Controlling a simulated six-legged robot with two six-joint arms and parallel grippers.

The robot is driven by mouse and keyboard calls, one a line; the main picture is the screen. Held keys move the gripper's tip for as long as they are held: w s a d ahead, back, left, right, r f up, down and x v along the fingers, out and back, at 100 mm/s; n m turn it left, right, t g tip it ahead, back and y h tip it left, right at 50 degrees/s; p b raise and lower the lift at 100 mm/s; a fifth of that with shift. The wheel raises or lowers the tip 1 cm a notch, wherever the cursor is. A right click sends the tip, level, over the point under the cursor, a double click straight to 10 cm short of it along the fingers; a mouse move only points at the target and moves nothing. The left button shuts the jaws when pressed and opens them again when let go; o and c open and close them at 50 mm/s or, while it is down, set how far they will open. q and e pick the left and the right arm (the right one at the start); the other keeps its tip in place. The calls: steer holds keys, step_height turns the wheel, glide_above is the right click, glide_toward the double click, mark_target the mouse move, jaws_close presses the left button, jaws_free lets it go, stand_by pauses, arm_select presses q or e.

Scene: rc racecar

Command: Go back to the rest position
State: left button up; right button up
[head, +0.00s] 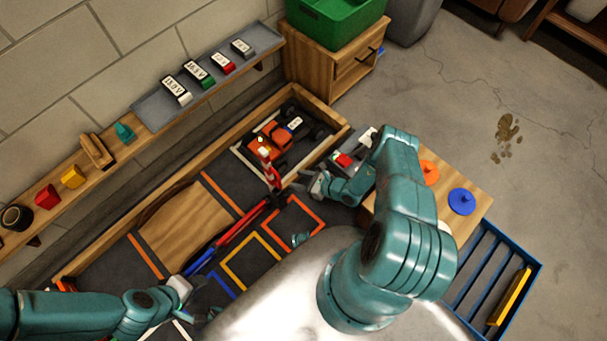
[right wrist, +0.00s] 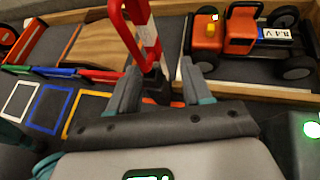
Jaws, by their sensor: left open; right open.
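My right gripper (head: 316,186) is open and empty over the workbench, just in front of the car's bay. In the right wrist view its two fingers (right wrist: 160,68) stand apart, with a red-and-white striped barrier post (right wrist: 150,45) beyond the gap; I cannot tell whether they touch it. My left gripper (head: 186,290) is open at the lower left, near the bench's front edge. The orange racecar (head: 272,142) sits in a white-edged bay, with a battery labelled 8.4V (right wrist: 272,34) on it. The barrier also shows in the head view (head: 267,166).
A wall shelf (head: 150,112) holds several batteries (head: 198,74) and coloured blocks. A device with a red part (head: 343,160) stands right of the bay. A wooden stand bears orange and blue discs (head: 461,201). A blue rack (head: 536,265) stands at right.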

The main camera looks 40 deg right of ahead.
arm_select(q)
steer(key=shift+s, duration=0.2)
arm_select(e)
steer(key=shift+s+a, duration=0.1)
steer(key=shift+a, duration=0.15)
steer(key=s+a+r+n+g+y, duration=0.2)
steer(key=s+a+r+n+g, duration=0.2)
steer(key=s+a+n+g, duration=0.25)
steer(key=s+a+r+n+g+y, duration=0.25)
steer(key=a+r+n+g, duration=0.2)
steer(key=a+n, duration=0.35)
arm_select(q)
step_height(320, 180, up, 15)
steer(key=s+d+p, duration=0.1)
steer(key=p, duration=1.5)
steer(key=shift+s+d+r+m+g, duration=0.2)
steer(key=shift+s+m+g, duration=0.1)
steer(key=shift+s+g, duration=0.1)
arm_select(e)
steer(key=s+a+r+n+h, duration=0.2)
steer(key=r+n, duration=0.6)
steer(key=r, duration=0.6)
steer(key=s+a+r+n+h, duration=0.1)
steer(key=r+n, duration=0.6)
steer(key=r, duration=0.7)
steer(key=shift+s+a+r+n+h, duration=0.4)
steer(key=shift+s+h, duration=0.45)
steer(key=shift+h, duration=0.3)
